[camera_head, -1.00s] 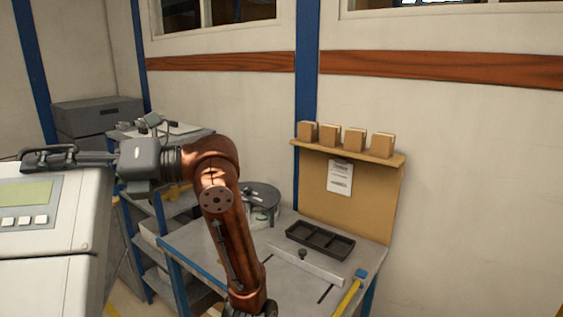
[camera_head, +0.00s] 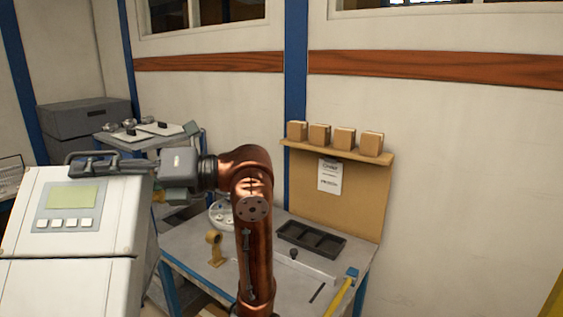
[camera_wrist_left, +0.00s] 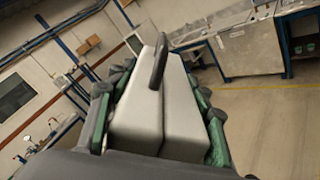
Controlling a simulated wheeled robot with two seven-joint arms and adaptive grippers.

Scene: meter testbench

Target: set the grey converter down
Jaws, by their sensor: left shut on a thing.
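The grey converter (camera_head: 118,215) is a large pale box at the left of the head view, with a greenish display, a row of buttons and a dark handle (camera_head: 95,158) on top. My left gripper (camera_head: 100,165) reaches to its top from the right and is shut on it. In the left wrist view the converter (camera_wrist_left: 185,115) lies between the green-padded fingers, its dark handle standing up. Its underside is outside the head view, so I cannot tell what is beneath it. My right gripper is not in view.
A grey workbench (camera_head: 190,240) stands right of the converter, bearing a black divided tray (camera_head: 311,240), a tan tape dispenser (camera_head: 215,248) and a round white item partly behind my arm. A shelf with small boxes (camera_head: 345,138) is behind. Another cart (camera_head: 150,140) holds flat parts.

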